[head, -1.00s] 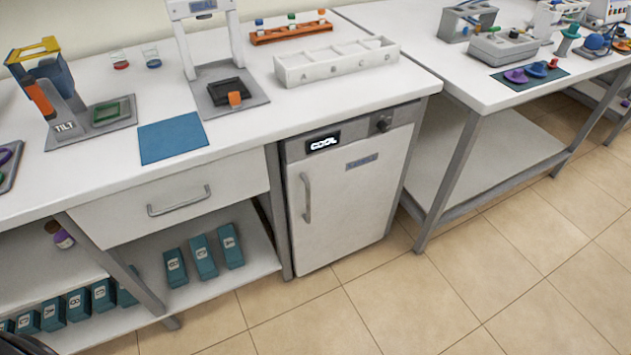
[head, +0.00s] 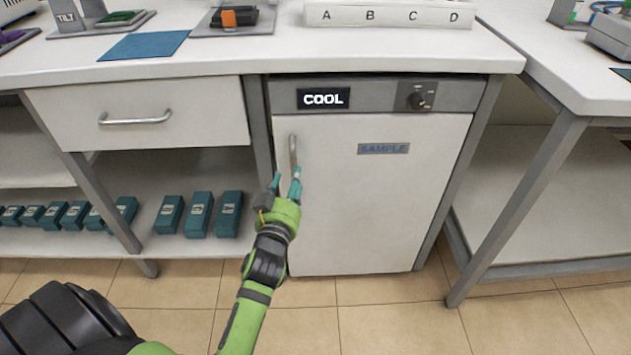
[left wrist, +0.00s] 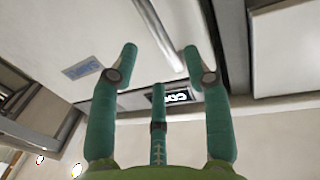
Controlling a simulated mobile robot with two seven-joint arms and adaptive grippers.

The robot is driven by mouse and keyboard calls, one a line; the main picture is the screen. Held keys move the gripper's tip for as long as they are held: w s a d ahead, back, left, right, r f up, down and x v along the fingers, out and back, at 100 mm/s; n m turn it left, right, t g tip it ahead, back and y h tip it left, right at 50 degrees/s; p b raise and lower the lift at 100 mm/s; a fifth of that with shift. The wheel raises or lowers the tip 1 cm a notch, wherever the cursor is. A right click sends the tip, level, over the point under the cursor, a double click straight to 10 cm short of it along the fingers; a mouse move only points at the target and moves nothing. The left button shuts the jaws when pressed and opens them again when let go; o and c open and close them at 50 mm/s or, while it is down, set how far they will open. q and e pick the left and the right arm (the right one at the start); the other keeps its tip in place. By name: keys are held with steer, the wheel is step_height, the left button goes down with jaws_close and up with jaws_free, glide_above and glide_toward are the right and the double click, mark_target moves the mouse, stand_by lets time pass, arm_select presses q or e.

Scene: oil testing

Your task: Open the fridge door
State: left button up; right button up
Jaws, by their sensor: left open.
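The fridge is a white cabinet under the counter, with its white door (head: 385,215) shut in the head view. A grey vertical handle (head: 293,150) is on the door's left side, and the door carries a SAMPLE label (head: 384,149). My left gripper (head: 287,179) is open just in front of the handle's lower part. In the left wrist view, the handle (left wrist: 162,38) runs between the spread teal fingertips of the left gripper (left wrist: 160,53). I cannot tell whether any finger touches it. My right gripper is not in view.
A panel with a COOL display (head: 323,98) and a knob (head: 416,99) sits above the door. A drawer (head: 140,118) and a shelf with several teal boxes (head: 199,215) are to the left. A table leg (head: 520,205) stands to the right. The floor (head: 385,320) before the door is clear.

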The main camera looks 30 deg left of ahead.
mark_target(295, 164)
arm_select(q)
steer(key=x, duration=0.6)
steer(key=shift+w+a+b, duration=0.15)
steer(key=shift+w+b, duration=0.05)
steer(key=shift+b, duration=0.2)
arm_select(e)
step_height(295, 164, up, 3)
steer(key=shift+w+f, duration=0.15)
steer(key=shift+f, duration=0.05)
arm_select(q)
jaws_close()
